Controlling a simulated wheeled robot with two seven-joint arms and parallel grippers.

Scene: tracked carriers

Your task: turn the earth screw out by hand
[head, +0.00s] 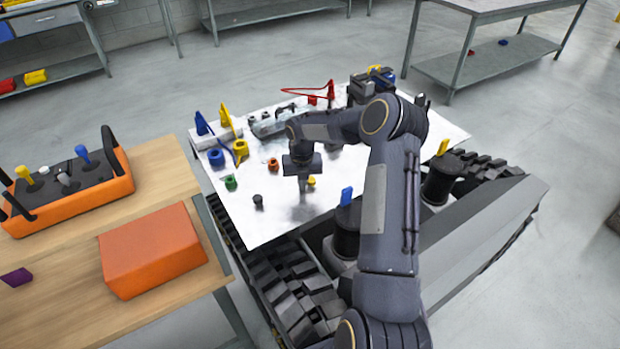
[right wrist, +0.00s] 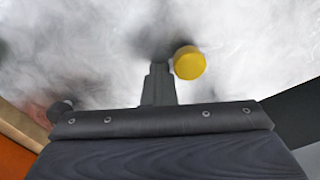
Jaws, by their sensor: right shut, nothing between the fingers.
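My right gripper (head: 303,188) points down over the white metal plate, with its fingers shut and nothing between them. A small yellow round knob (head: 311,181) sits on the plate just right of the fingertips; the fingers partly cover it in the head view. In the right wrist view the yellow knob (right wrist: 189,63) lies to the right of the shut fingers (right wrist: 158,82), beside them and not between them. No label shows that this knob is the earth screw. A small black knob (head: 258,200) stands on the plate to the left. My left gripper is not in view.
The white plate (head: 262,232) lies on a tracked carrier with dark tracks (head: 285,285). A green piece (head: 231,182), an orange ring (head: 272,164) and a blue ring (head: 216,157) stand on it. A wooden bench at left holds an orange control box (head: 75,195) and orange block (head: 150,250).

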